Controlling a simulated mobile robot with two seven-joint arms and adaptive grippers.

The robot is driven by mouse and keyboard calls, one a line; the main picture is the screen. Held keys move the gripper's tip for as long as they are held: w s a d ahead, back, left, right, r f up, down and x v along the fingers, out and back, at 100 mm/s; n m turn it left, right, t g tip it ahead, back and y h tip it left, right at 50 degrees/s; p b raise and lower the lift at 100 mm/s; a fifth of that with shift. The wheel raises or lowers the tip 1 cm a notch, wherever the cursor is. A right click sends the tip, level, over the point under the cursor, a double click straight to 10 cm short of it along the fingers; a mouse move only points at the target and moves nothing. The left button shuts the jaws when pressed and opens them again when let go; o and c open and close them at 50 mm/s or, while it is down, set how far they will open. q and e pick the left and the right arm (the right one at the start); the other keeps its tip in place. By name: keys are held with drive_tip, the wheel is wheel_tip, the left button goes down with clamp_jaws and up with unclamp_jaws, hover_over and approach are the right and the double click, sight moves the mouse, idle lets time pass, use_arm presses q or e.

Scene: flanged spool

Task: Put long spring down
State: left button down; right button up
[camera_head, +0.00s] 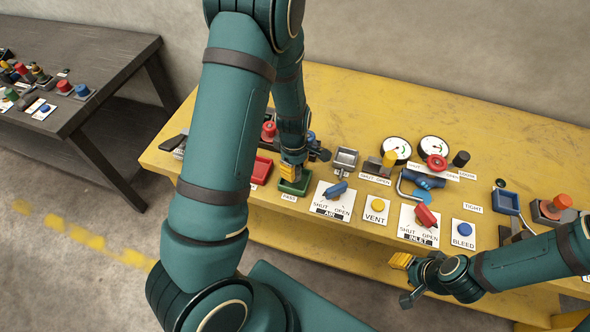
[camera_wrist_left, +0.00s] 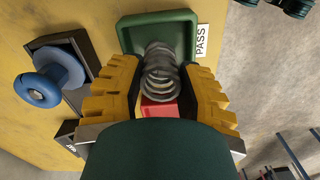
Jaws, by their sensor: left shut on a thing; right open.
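The long spring (camera_wrist_left: 160,70) is a grey metal coil between the yellow fingers of my left gripper (camera_wrist_left: 158,88) in the left wrist view. The gripper is shut on it. The spring's far end is over the green tray (camera_wrist_left: 187,36), beside the PASS label; I cannot tell whether it touches the tray floor. In the head view my left gripper (camera_head: 290,172) is at the green tray (camera_head: 300,188) and hides the spring. My right gripper (camera_head: 404,272) is open and empty off the front edge of the yellow table.
A red tray (camera_head: 261,170) sits left of the green one. A blue round-headed part (camera_wrist_left: 50,80) stands close by in the left wrist view.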

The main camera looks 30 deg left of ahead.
use_arm(q)
drive_tip(key=shift+f, duration=0.35)
drive_tip(key=shift+f, duration=0.3)
drive_tip(key=c, duration=0.7)
unclamp_jaws()
drive_tip(key=shift+o, duration=0.2)
